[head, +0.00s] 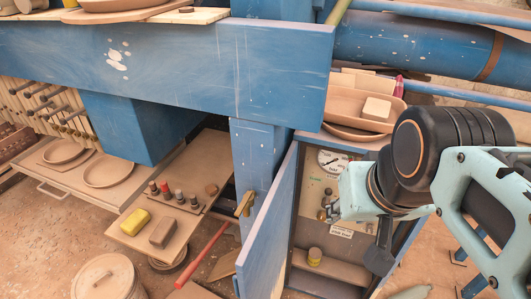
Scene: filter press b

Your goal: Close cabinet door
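The blue cabinet door (268,232) stands open to the left of its cabinet, seen at a steep angle. A brass-coloured handle or latch (246,204) shows at the door's left edge. My arm comes in from the right. My gripper (380,255) is in front of the cabinet's right side, apart from the door. Only a dark part of it shows below the arm, and its finger opening cannot be made out.
A wooden board (150,240) with a yellow block and a brown block is left of the door. A red bar (203,255) lies on the floor by the door. A lidded bucket (105,278) stands at lower left. A wide blue beam (180,65) crosses above.

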